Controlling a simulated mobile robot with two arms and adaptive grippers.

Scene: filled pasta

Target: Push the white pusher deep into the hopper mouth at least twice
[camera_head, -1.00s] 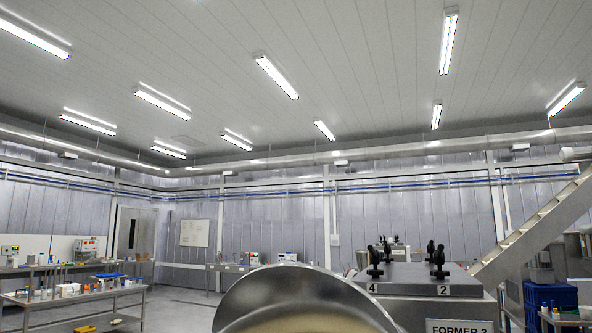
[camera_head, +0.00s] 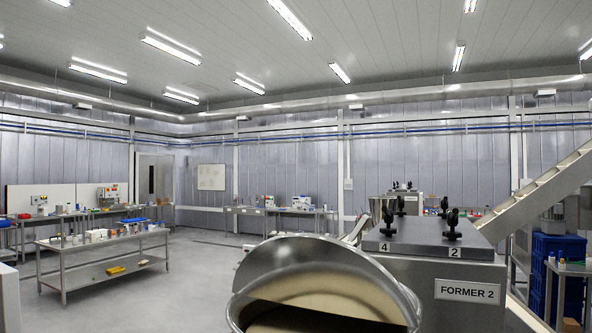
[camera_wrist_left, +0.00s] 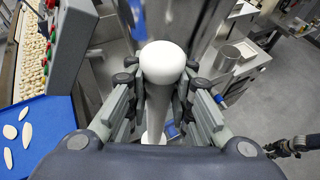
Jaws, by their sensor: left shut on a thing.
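The white pusher (camera_wrist_left: 158,105) has a rounded white knob at its top and a shaft running down between the fingers. My left gripper (camera_wrist_left: 160,90) is shut on it in the left wrist view. The pusher's far end is mostly hidden, so I cannot tell how it stands to the hopper. A round metal hopper mouth (camera_head: 400,297) shows at the bottom of the head view, with a pale beige mass inside. What looks like my right gripper (camera_wrist_left: 290,147) is at the right edge of the left wrist view; its fingers are too small to judge. Neither gripper shows in the head view.
The machine labelled FORMER 2 (camera_head: 468,291) stands right of the hopper, with black knobs on its lid. A blue tray (camera_wrist_left: 42,135) with pale flat pieces lies left in the wrist view. Steel tables (camera_head: 105,243) stand far left, with open floor before them.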

